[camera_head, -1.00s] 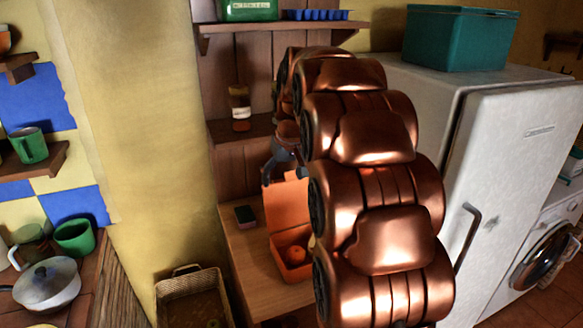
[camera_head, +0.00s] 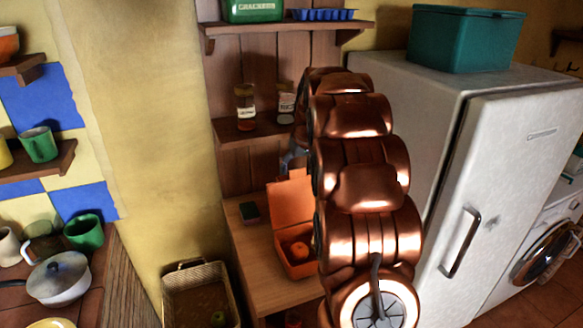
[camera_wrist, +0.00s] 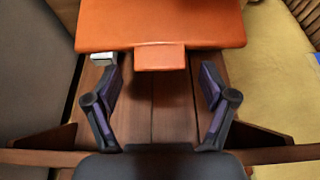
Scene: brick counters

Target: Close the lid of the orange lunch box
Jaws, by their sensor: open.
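The orange lunch box (camera_head: 301,266) stands on the wooden counter with its lid (camera_head: 290,208) raised upright at the back. A round orange-red item (camera_head: 299,250) lies inside it. My copper arm hides its right side. In the wrist view the orange lid (camera_wrist: 160,25) fills the top, with its small latch tab (camera_wrist: 160,57) sticking out toward my gripper. My gripper (camera_wrist: 158,75) is open and empty, its two fingers spread apart on either side below the tab. In the head view my gripper is mostly hidden behind my arm, near the lid's top.
A dark green sponge-like block (camera_head: 249,212) lies left of the box. Jars (camera_head: 246,107) stand on a shelf above the counter. A white fridge (camera_head: 490,170) is at the right, and a wicker basket (camera_head: 197,290) is below at the left.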

